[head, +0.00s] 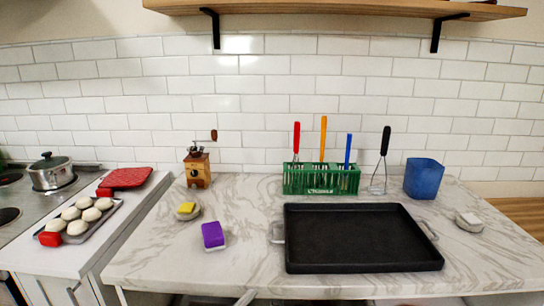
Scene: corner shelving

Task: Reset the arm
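Neither of my arms nor grippers shows clearly in the head view. The marble counter (240,270) fills the lower middle of the view. A black rectangular tray (358,238) with side handles lies on it, right of centre. A purple and white sponge (213,236) sits left of the tray. No object is seen held.
Behind the tray stand a green crate (320,190) with colored-handled utensils, a whisk (378,185) and a blue cup (424,178). A wooden grinder (197,168) stands left. A bun tray (104,222), red mitt (126,178) and pot (52,175) are far left. A shelf (330,10) hangs above.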

